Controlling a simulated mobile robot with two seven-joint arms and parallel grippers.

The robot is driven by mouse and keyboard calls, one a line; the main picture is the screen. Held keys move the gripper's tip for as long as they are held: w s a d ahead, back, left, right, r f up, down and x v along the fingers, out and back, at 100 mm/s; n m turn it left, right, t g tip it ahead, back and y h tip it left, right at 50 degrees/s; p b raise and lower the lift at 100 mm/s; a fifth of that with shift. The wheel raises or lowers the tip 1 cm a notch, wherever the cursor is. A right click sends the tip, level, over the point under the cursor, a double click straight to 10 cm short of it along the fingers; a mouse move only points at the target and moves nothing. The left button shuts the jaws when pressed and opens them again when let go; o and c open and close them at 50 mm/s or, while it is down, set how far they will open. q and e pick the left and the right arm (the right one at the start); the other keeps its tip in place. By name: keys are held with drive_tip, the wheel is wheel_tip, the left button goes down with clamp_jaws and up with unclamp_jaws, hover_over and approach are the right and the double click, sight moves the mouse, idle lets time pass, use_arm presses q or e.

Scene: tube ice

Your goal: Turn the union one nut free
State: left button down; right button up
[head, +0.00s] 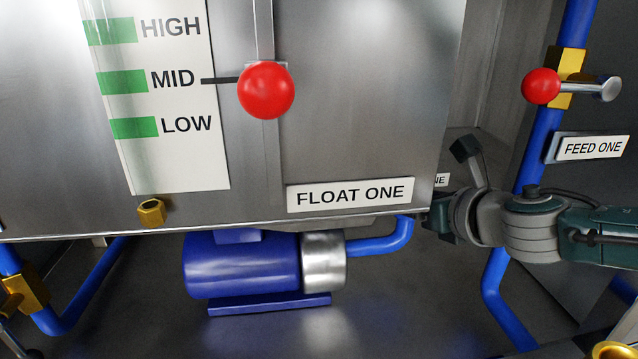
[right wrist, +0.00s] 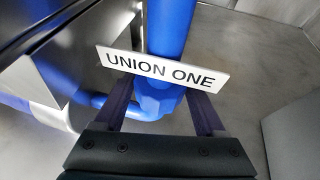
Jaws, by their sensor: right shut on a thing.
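The "UNION ONE" plate (right wrist: 162,70) hangs across the right wrist view, in front of a blue vertical pipe (right wrist: 172,28). Just below the plate, the blue union one nut (right wrist: 155,100) shows between the two dark fingers of my right gripper (right wrist: 160,104). The fingers stand on either side of the nut and are shut on it; the plate hides part of their tips. In the head view my right gripper (head: 437,214) reaches in from the right to the lower corner of the steel tank, and its fingers are mostly hidden. My left gripper is not in view.
The steel tank (head: 365,110) with the "FLOAT ONE" plate (head: 350,194) and red float knob (head: 266,90) fills the middle. A blue pump (head: 240,268) sits below it. The "FEED ONE" valve with a red knob (head: 540,86) is on a blue pipe at right, close to my arm.

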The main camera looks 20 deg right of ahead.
drive_tip(key=shift+d+f+n+y+b, duration=0.15)
drive_tip(key=shift+f+n+y+b, duration=0.1)
drive_tip(key=shift+n+y+b, duration=1.05)
drive_tip(key=shift+y+b, duration=0.2)
drive_tip(key=shift+r+n+g+y, duration=0.25)
drive_tip(key=shift+n+g+y, duration=0.05)
drive_tip(key=o, duration=1.3)
